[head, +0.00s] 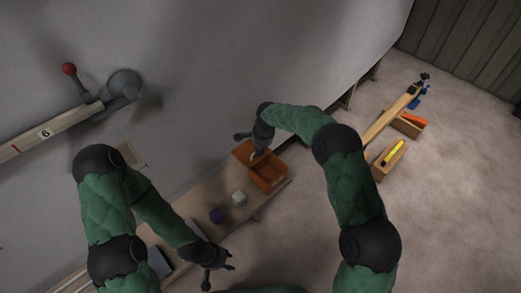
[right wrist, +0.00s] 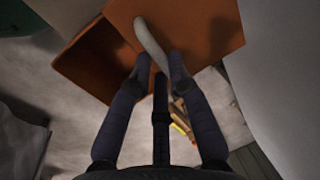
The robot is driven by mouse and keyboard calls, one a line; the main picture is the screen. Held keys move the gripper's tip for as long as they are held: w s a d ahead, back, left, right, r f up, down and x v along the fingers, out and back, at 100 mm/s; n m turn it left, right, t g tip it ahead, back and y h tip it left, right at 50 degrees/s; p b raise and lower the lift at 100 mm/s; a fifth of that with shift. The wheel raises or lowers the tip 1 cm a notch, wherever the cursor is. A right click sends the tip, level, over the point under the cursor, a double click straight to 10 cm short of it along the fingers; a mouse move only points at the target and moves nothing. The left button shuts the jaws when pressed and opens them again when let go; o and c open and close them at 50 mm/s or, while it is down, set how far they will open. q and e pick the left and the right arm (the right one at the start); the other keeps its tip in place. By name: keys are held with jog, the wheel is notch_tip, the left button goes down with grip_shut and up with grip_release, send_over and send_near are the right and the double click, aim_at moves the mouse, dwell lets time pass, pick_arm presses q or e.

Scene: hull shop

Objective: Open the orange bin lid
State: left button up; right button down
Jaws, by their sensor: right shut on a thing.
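The orange bin (head: 268,174) stands on a wooden bench, and its inside shows from above in the head view. Its orange lid (head: 242,151) is raised on the wall side, clear of the opening. My right gripper (head: 257,153) is at the lid, partly hidden by its own arm. In the right wrist view the fingers (right wrist: 157,66) are shut on the pale curved handle (right wrist: 150,42) of the lid (right wrist: 205,25). The open bin (right wrist: 95,62) shows to the left there. My left gripper (head: 220,275) is open and empty in front of the bench.
Wooden boxes, one with a yellow item (head: 393,152), lie on the floor at right.

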jog(key=c, duration=1.1)
grip_release()
jog(key=shift+c, duration=0.2)
notch_tip(320, 180, up, 12)
jog(key=s+d, duration=0.1)
jog(key=shift+s+d, duration=0.2)
jog(key=shift+s, duration=0.2)
jog(key=shift+f, duration=0.15)
